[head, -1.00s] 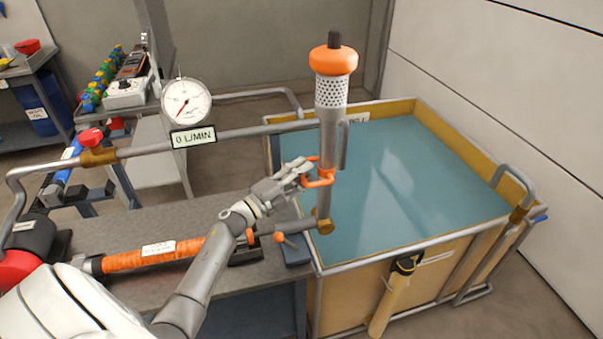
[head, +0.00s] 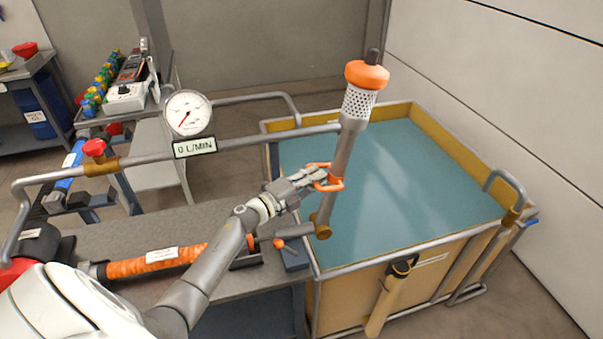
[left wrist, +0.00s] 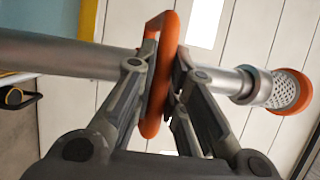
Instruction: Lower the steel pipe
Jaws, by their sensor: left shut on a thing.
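The steel pipe (head: 343,157) stands at the near left corner of the water tank, tilted to the right. Its top carries a perforated strainer (head: 358,103) with an orange cap, and its lower end meets a brass joint (head: 322,231). An orange loop handle (head: 336,183) is fixed on the pipe's middle. My left gripper (head: 322,179) is shut on this handle. The left wrist view shows the fingers on both sides of the orange handle (left wrist: 162,75), with the pipe (left wrist: 70,52) running behind it. My right gripper is not in view.
The tank (head: 420,106) of blue water with yellow walls lies right of the pipe. A gauge (head: 187,113) reading 0 L/MIN sits on the grey piping. An orange hose (head: 150,263) lies on the bench. A yellow tube (head: 388,298) hangs on the tank's front.

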